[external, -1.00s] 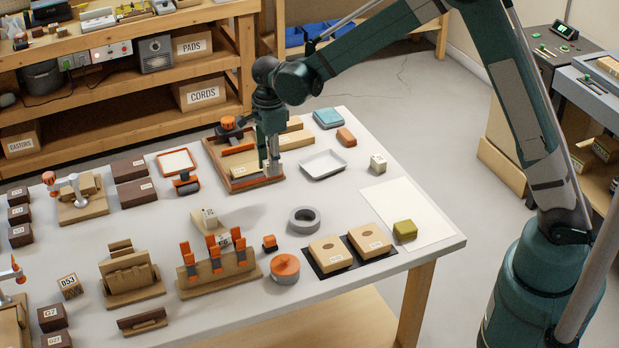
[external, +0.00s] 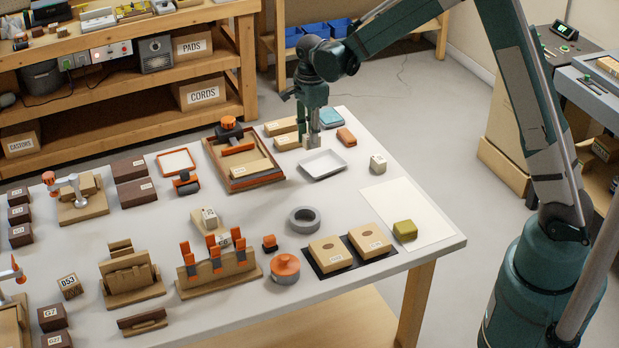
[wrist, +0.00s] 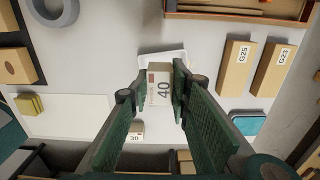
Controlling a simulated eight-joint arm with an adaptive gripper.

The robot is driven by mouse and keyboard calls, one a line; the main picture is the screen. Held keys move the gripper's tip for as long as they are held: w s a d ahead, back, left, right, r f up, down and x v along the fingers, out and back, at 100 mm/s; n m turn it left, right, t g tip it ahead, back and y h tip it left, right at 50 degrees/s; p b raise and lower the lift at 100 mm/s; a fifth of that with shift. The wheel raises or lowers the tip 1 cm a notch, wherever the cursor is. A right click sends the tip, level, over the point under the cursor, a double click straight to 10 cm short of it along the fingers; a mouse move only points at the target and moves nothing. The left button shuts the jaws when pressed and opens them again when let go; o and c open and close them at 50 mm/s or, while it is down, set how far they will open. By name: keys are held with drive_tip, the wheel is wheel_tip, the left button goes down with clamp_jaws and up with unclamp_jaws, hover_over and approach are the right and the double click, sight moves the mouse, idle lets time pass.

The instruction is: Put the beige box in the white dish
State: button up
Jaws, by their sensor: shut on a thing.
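My gripper (external: 311,141) is shut on a small beige box (wrist: 161,86) marked "40" in the wrist view. In the external view, the fingers largely hide this box. The white dish (external: 323,166) is a shallow rectangular tray on the table, just in front of my gripper. In the wrist view, the dish (wrist: 150,58) shows partly behind the held box, which covers some of it. The box is held near the dish's far side; I cannot tell its exact height above the table.
Two beige boxes, G25 (wrist: 236,68) and G23 (wrist: 272,70), lie beside the dish. A teal box (external: 329,117) and an orange-brown block (external: 346,137) are close behind it. A small pale cube (external: 378,164) stands to its right. A wooden tray (external: 238,185) lies left.

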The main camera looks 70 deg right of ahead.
hover_over(322, 167)
drive_tip(key=shift+r, duration=0.1)
idle(0.4)
drive_tip(key=shift+f+b, duration=0.3)
drive_tip(key=shift+f, duration=2.85)
drive_tip(key=shift+f, duration=0.1)
drive_tip(key=shift+f, duration=1.8)
drive_tip(key=shift+f+b, duration=0.15)
drive_tip(key=shift+b, duration=0.2)
drive_tip(key=o, duration=0.9)
